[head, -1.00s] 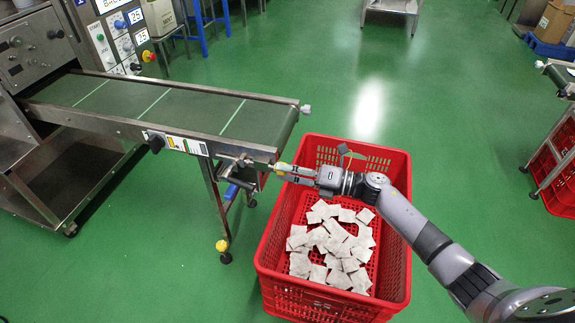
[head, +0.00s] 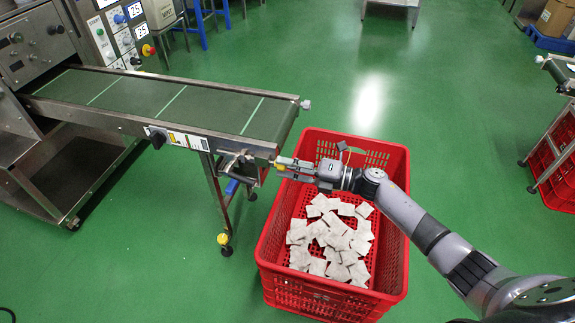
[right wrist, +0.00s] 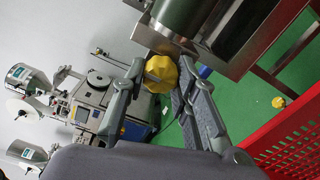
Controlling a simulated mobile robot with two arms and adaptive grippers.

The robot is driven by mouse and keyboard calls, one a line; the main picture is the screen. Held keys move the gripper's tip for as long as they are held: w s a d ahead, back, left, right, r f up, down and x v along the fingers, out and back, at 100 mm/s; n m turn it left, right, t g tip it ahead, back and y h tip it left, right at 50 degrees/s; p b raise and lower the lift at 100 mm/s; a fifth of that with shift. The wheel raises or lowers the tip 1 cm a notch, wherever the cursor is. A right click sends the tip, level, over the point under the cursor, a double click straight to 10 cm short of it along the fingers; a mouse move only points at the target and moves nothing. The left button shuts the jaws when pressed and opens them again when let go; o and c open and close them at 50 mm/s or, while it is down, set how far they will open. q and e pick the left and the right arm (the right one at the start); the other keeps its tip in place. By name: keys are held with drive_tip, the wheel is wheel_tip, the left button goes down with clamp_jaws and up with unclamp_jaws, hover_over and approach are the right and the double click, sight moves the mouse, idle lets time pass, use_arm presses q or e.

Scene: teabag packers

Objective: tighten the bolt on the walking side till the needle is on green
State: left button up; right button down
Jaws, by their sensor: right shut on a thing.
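The bolt has a yellow faceted head (right wrist: 161,73) at the corner of the conveyor's end, in the right wrist view. My right gripper (head: 284,166) is at that near end corner in the head view. In the right wrist view its two fingers (right wrist: 160,84) stand either side of the yellow head and are shut on it. A label strip (head: 187,140) with some yellow is on the conveyor's near side; its marks and any needle are too small to read. My left gripper is not in view.
The conveyor (head: 150,105) has a green belt with pale lines. A red crate (head: 392,238) holding several white teabags (head: 330,240) stands below my right arm. A black knob (head: 157,139) sits on the conveyor's side. Green floor beyond the crate is clear.

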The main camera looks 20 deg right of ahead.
drive_tip(key=c, duration=1.3)
unclamp_jaws()
drive_tip(key=v, duration=1.2)
drive_tip(key=shift+a, duration=0.1)
